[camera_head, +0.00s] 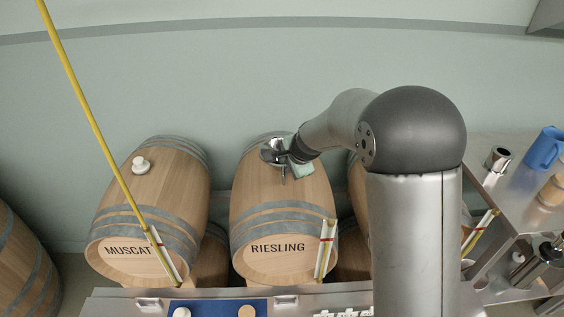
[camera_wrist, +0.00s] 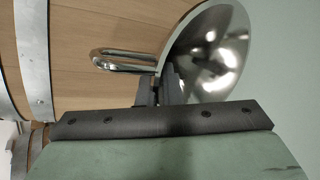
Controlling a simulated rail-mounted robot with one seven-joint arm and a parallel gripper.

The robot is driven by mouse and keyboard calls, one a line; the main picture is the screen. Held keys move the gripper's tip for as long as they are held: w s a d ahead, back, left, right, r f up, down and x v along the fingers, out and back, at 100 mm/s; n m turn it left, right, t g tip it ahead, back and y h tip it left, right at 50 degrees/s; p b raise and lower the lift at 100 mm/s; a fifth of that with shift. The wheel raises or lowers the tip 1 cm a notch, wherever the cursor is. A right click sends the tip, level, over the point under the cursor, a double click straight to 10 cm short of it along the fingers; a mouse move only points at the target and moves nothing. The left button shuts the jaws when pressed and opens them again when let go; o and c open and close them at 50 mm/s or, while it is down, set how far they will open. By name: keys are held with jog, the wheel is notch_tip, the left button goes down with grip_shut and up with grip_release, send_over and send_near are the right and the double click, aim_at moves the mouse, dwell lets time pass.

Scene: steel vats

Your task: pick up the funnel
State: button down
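The funnel is a shiny steel bowl (camera_head: 272,151) at the top of the RIESLING barrel (camera_head: 262,206) in the head view. In the wrist view its bowl (camera_wrist: 208,55) fills the upper right, and a looped metal handle (camera_wrist: 122,62) sticks out to the left. My gripper (camera_wrist: 158,88) is at the funnel, where the handle meets the bowl. Its dark fingers are close together and look shut on the funnel there. The funnel's spout is hidden, so I cannot tell whether it sits in the barrel or is held above it.
The MUSCAT barrel (camera_head: 153,207) stands to the left with a white bung (camera_head: 141,165). A yellow pole (camera_head: 95,125) leans across it. A steel table on the right holds a metal cup (camera_head: 498,159) and a blue jug (camera_head: 544,148). The wall behind is bare.

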jog(key=shift+r, duration=0.15)
notch_tip(320, 180, up, 10)
jog(key=shift+f+b, duration=0.1)
jog(key=shift+b, duration=0.3)
jog(key=shift+s, duration=0.1)
dwell(0.3)
